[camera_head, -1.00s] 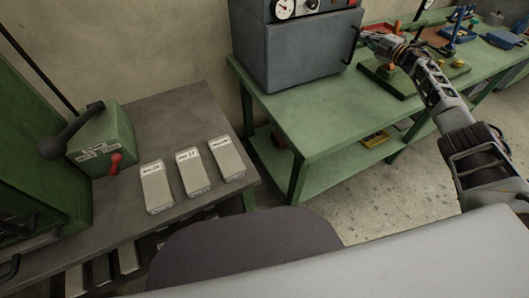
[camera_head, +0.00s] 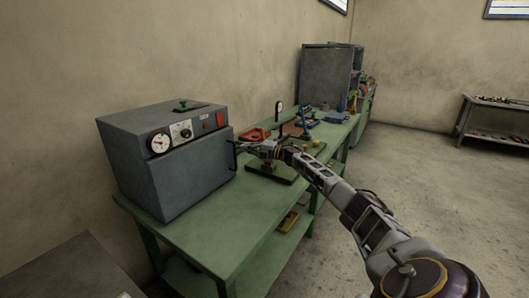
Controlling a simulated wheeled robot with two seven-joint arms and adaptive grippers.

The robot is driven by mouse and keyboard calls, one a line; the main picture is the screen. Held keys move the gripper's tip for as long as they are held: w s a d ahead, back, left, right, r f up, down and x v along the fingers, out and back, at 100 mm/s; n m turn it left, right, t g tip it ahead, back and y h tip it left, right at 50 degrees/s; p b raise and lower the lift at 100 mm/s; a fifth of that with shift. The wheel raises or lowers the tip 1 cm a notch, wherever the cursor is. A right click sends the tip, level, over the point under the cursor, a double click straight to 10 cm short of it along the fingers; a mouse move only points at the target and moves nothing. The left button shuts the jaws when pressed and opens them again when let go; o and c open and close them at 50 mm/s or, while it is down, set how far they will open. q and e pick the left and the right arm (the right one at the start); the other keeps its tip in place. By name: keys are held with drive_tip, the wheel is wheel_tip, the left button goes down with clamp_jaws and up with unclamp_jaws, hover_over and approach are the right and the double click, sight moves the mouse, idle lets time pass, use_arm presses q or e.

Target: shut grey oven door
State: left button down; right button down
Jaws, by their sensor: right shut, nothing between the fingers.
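The grey oven (camera_head: 135,160) stands on the green workbench at the left, with a round gauge, dials and a red switch on its upper front panel. Its grey door (camera_head: 192,176) sits under that panel and looks flush or nearly flush with the front; a small gap cannot be ruled out. A dark handle (camera_head: 235,158) is at the door's right edge. My right gripper (camera_head: 242,148) is shut and empty, just beside the handle; whether they touch cannot be told. My left gripper is out of view.
The green workbench (camera_head: 215,235) runs back to the right, with a dark green plate (camera_head: 272,172), red and blue tools and a lower shelf. A grey cabinet (camera_head: 325,75) stands behind. The floor (camera_head: 430,180) at right is open.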

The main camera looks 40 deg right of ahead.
drive_tip(key=v, duration=0.9)
idle(0.7)
drive_tip(key=shift+r, duration=0.15)
idle(0.6)
